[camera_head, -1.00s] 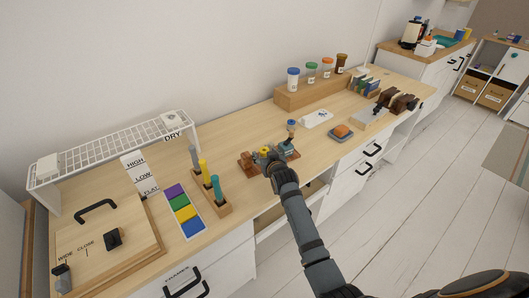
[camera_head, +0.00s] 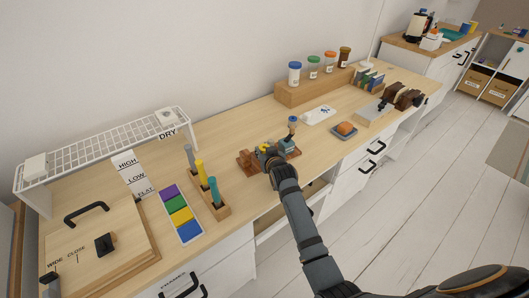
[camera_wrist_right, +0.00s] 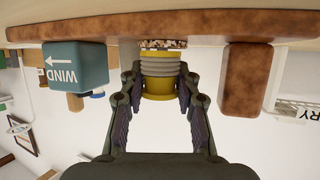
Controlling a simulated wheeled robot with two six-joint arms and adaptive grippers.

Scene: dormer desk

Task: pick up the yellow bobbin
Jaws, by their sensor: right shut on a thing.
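The yellow bobbin (camera_wrist_right: 160,88) has yellow ends and a grey ribbed middle in the right wrist view. It sits on the winder's brown base (camera_wrist_right: 150,28), its far end at a speckled ring. In the head view only a small bit of the yellow bobbin (camera_head: 264,149) shows, the gripper covering the rest. My right gripper (camera_wrist_right: 159,78) has a finger on each side of the bobbin and is shut on it. In the head view my right gripper (camera_head: 270,160) is at the winder, near the desk's front. My left gripper is not in view.
Beside the bobbin stand a teal block marked WIND (camera_wrist_right: 75,65) and a brown post (camera_wrist_right: 245,78). A wooden stand with grey, yellow and teal pegs (camera_head: 223,210) is to the left. A blue-topped knob (camera_head: 292,119) rises just behind the winder. Bare desk (camera_head: 225,145) lies behind.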

